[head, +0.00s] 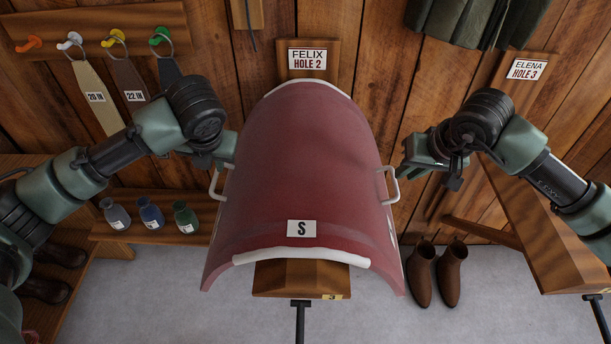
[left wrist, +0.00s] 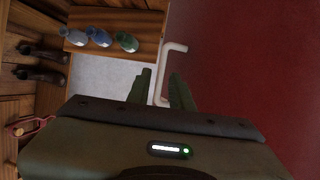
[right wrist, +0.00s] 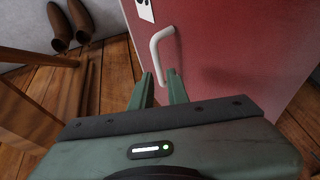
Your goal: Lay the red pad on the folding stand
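The red pad (head: 300,170) is a curved, saddle-shaped piece with white edges, an "S" label and a white handle on each side. It arches over a wooden folding stand (head: 290,280) under the FELIX HOLE 2 sign; I cannot tell whether it touches the stand, which it mostly hides. My left gripper (head: 222,158) is open at the pad's left handle (left wrist: 166,75), with the handle showing between its fingers in the left wrist view. My right gripper (head: 408,166) is open beside the right handle (right wrist: 158,48), whose lower end shows near its fingertips.
Another wooden stand (head: 555,235) juts out at right under the ELENA HOLE 3 sign (head: 525,69). Brown boots (head: 435,272) stand on the floor. At left are a shelf with bottles (head: 151,213) and a hook rail (head: 90,22) with straps. Grey floor in front is clear.

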